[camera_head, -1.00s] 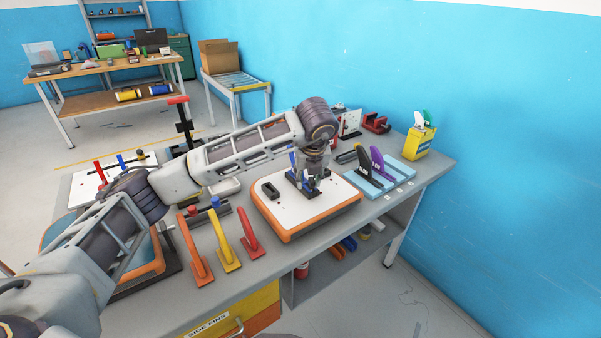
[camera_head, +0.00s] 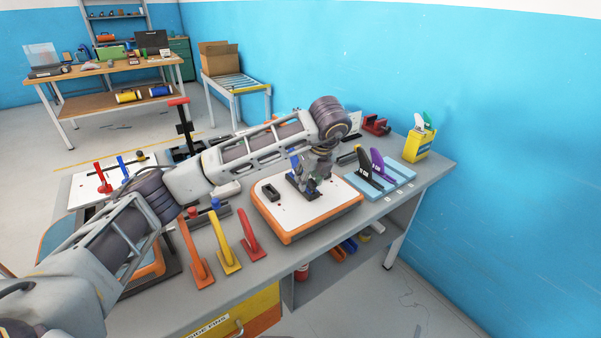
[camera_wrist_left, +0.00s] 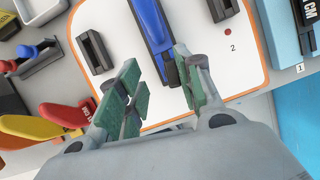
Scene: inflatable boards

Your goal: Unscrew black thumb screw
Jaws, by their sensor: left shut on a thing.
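The white board with an orange rim (camera_head: 310,228) lies flat on the workbench. A blue fin (camera_wrist_left: 150,24) stands in its middle black fin box; its upper part also shows in the head view (camera_head: 293,160). My left gripper (camera_head: 301,185) is down at this box, with its green-padded fingers (camera_wrist_left: 158,80) on either side of a dark part at the fin's near end. It is shut there; the black thumb screw is not clearly distinguishable between the fingers. Two empty black fin boxes flank the middle one, the left one (camera_wrist_left: 95,51) and the right one (camera_wrist_left: 222,9). My right gripper is out of view.
Orange (camera_head: 196,255), yellow (camera_head: 226,246) and red (camera_head: 248,236) fins stand left of the board. A light-blue tray (camera_head: 396,186) with black and purple fins lies to its right. A yellow container (camera_head: 418,147) stands near the wall. A strip of bench between is clear.

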